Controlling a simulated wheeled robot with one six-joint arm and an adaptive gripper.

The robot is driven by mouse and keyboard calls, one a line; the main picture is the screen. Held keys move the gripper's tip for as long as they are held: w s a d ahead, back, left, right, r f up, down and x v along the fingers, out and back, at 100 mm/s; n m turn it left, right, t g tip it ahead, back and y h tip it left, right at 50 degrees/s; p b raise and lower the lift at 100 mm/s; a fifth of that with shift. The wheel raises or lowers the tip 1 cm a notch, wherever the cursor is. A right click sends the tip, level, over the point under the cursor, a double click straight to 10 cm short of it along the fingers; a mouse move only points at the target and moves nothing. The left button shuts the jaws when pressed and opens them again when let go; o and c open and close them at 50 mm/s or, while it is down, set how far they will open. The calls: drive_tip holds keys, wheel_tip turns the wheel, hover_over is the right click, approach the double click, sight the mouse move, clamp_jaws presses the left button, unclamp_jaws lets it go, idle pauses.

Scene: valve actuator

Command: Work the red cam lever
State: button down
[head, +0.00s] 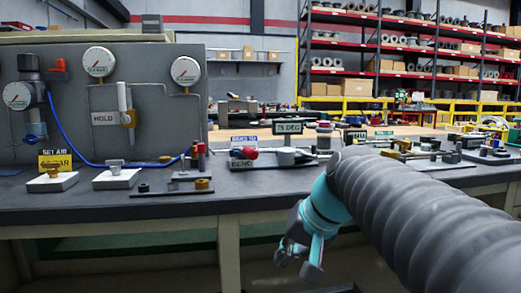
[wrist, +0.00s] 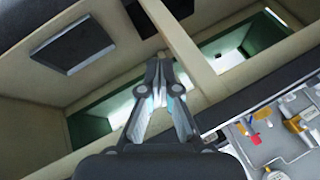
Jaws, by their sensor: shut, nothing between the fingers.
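Several red parts show in the head view, and I cannot tell for sure which is the cam lever. A red-knobbed part (head: 250,153) stands by the "BEND" label at the middle of the bench. A small red handle (head: 57,65) sits high at the panel's left, and a red-topped fitting (head: 200,148) stands at the panel's right end. My gripper (head: 298,262) hangs in front of the bench, below its top edge, apart from all of these. In the wrist view my gripper (wrist: 158,75) is shut and empty, and a small red part (wrist: 262,113) shows at the lower right.
The grey panel (head: 150,110) carries gauges, a blue hose and a "HOLD" handle (head: 127,105). Blocks and small fittings line the dark bench top (head: 120,210). A "75 DEG" sign (head: 288,127) stands behind the red-knobbed part. Shelves (head: 400,45) stand at the back.

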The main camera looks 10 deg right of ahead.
sight(248, 153)
drive_tip(key=w+d+r+y, duration=0.1)
drive_tip(key=w+d+r, duration=0.1)
drive_tip(key=w+r, duration=0.3)
drive_tip(key=w+d+r+m+t+y, duration=0.1)
drive_tip(key=w+d+r+y, duration=0.1)
drive_tip(key=w+r, duration=0.3)
drive_tip(key=w+d+r+t+y+b, duration=0.1)
drive_tip(key=w+d+r+y, duration=0.1)
drive_tip(key=w+d+r, duration=0.2)
drive_tip(key=shift+w+r, duration=0.35)
drive_tip(key=shift+w, duration=0.5)
drive_tip(key=shift+w+r, duration=0.35)
drive_tip(key=shift+w, duration=0.5)
drive_tip(key=w+d+r+t+y, duration=0.1)
drive_tip(key=w+d+r+y, duration=0.2)
drive_tip(key=d+r, duration=0.2)
drive_tip(key=shift+n, duration=0.3)
drive_tip(key=b+x, duration=0.1)
drive_tip(key=x, duration=0.3)
drive_tip(key=s+f+b+x, duration=0.1)
drive_tip(key=x, duration=0.3)
drive_tip(key=b+x, duration=0.1)
drive_tip(key=x, duration=0.3)
drive_tip(key=shift+s+a+f, duration=0.15)
drive_tip(key=shift+s+a, duration=0.2)
drive_tip(key=shift+a+f, duration=0.2)
drive_tip(key=shift+a, duration=0.3)
drive_tip(key=shift+s+a, duration=0.1)
